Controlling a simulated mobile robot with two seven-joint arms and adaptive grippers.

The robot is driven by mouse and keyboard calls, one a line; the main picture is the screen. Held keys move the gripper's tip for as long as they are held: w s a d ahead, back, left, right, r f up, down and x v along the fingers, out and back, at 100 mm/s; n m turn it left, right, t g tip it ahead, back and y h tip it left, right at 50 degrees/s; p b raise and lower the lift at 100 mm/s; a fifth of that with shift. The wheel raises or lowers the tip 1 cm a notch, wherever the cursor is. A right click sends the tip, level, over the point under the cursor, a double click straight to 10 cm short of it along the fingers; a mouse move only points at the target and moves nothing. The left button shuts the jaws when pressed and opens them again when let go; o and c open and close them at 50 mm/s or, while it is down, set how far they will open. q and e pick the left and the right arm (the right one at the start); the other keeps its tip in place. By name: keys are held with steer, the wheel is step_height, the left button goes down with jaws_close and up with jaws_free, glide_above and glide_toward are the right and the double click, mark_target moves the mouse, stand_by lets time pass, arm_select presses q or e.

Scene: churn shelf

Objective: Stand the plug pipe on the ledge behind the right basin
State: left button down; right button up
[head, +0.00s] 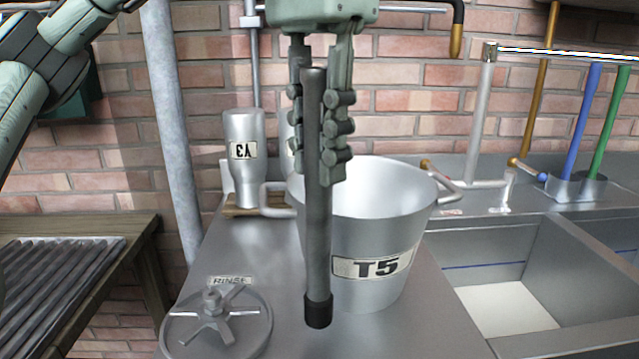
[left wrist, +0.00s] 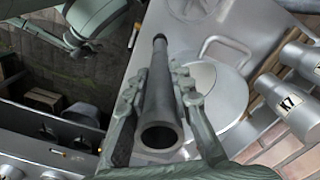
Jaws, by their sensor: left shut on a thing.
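The plug pipe (head: 316,225) is a long grey tube with a dark collar at its lower end. It hangs nearly upright in front of the T5 bucket. My left gripper (head: 321,120) is shut on its upper part; the left wrist view shows the open top end of the pipe (left wrist: 160,137) between the fingers (left wrist: 158,92). The pipe's lower end seems clear of the steel top. A steel basin (head: 497,272) is at the right, with part of another at the right edge. The ledge (head: 475,196) runs behind them.
The T5 bucket (head: 375,235) stands directly behind the pipe. A RINSE handwheel (head: 217,318) is at front left and a Y3 bottle (head: 245,165) behind. A tap pipe (head: 480,120) and a holder with blue and green rods (head: 574,190) stand on the ledge.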

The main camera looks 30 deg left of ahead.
mark_target(319, 68)
arm_select(q)
steer(key=shift+f, duration=2.1)
steer(key=c, duration=1.3)
jaws_free()
steer(key=shift+c, duration=0.2)
step_height(319, 68, up, 12)
steer(key=shift+f, duration=0.15)
steer(key=shift+o, duration=0.4)
steer(key=shift+r, duration=0.3)
